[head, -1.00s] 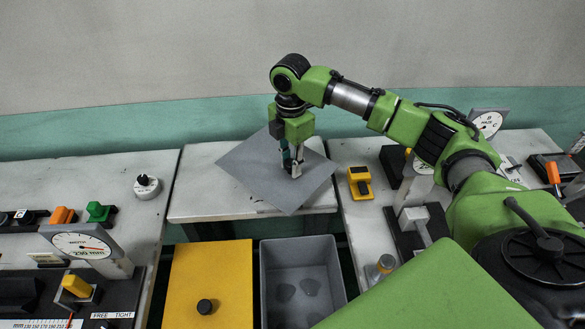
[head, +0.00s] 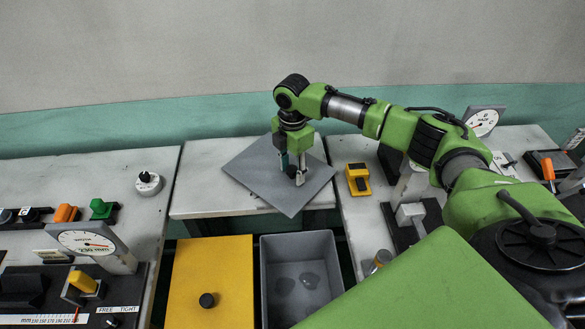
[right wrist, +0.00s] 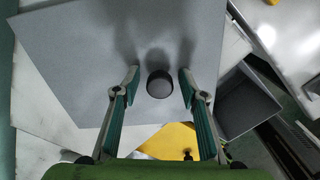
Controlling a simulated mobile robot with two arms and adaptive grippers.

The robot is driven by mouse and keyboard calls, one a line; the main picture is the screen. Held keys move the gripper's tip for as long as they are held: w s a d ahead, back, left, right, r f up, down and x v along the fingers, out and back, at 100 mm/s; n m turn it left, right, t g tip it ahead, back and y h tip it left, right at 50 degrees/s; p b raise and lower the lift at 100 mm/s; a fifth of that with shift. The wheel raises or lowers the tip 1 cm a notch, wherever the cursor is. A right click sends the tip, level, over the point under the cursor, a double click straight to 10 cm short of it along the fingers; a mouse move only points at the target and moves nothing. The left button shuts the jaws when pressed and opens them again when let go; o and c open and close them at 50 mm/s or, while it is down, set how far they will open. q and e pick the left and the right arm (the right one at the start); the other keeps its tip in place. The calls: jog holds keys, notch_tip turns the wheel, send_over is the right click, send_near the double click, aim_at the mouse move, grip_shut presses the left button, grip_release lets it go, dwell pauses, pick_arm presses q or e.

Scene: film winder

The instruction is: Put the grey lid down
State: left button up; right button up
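The grey lid (head: 262,185) is a flat square plate lying askew on the middle white table (head: 190,200), with its near corner reaching past the front edge. In the right wrist view the lid (right wrist: 75,60) fills much of the picture, with a dark round knob (right wrist: 159,84) on it. My right gripper (head: 293,178) points down over the lid. In the right wrist view its fingers (right wrist: 159,72) stand apart on both sides of the knob, with a gap on each side. My left gripper is not in view.
An open grey bin (head: 264,285) with dark pieces inside stands below the table, beside a yellow lid (head: 215,265) with a black knob. A yellow device (head: 358,180) sits right of the grey lid. Bare table shows left of the lid.

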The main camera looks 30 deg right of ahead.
notch_tip(320, 180, up, 12)
jog(key=b, duration=0.2)
jog(key=shift+r+b, duration=0.2)
jog(key=shift+b, duration=0.2)
jog(key=shift+f, duration=0.15)
dwell(0.5)
